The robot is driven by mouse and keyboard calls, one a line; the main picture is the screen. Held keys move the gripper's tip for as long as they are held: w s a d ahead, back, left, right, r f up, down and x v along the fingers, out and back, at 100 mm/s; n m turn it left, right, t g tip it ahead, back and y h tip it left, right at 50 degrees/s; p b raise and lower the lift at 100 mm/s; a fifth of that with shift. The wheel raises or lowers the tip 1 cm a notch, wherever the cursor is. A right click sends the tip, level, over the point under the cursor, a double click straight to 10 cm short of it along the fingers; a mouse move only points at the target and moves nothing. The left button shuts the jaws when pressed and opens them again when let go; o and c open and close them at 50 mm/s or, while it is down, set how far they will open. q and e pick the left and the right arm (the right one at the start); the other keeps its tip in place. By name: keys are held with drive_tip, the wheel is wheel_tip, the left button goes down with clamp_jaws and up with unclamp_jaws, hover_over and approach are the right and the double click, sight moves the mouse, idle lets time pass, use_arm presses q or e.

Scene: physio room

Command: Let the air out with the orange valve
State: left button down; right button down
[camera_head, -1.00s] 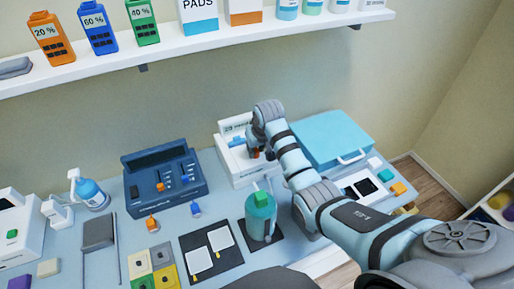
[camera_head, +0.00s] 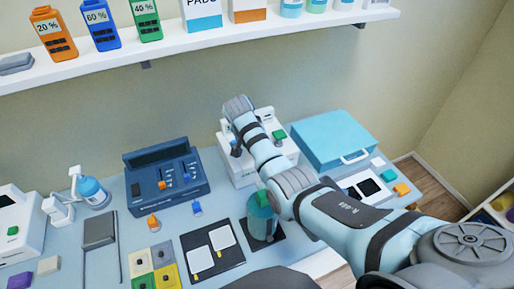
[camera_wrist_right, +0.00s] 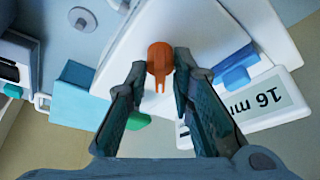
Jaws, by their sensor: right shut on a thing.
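The orange valve (camera_wrist_right: 159,58) is a small knob with a forked end on the white device (camera_wrist_right: 185,25). In the right wrist view it sits between the fingertips of my right gripper (camera_wrist_right: 160,70), which is shut on it. In the head view the white device (camera_head: 240,174) stands at the back of the table, and my right arm crosses over it. The arm hides the valve and most of the gripper there. My left gripper is not in view.
A green knob (camera_head: 279,134) is on the device. A blue console (camera_head: 166,178) stands left, a light-blue case (camera_head: 334,138) right. A teal bottle (camera_head: 262,222) stands in front, near my arm.

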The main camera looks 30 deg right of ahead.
drive_tip(key=m+b, duration=0.1)
drive_tip(key=m+g+b, duration=0.1)
drive_tip(key=m+b, duration=0.1)
drive_tip(key=shift+w+f+h, duration=0.2)
drive_tip(key=shift+h, duration=0.1)
drive_tip(key=shift+r+m+g+b, duration=0.15)
drive_tip(key=shift+m+g+b, duration=0.35)
drive_tip(key=shift+m+b, duration=0.65)
drive_tip(key=c, duration=1.8)
unclamp_jaws()
drive_tip(key=shift+o, duration=0.4)
drive_tip(key=shift+d, duration=0.2)
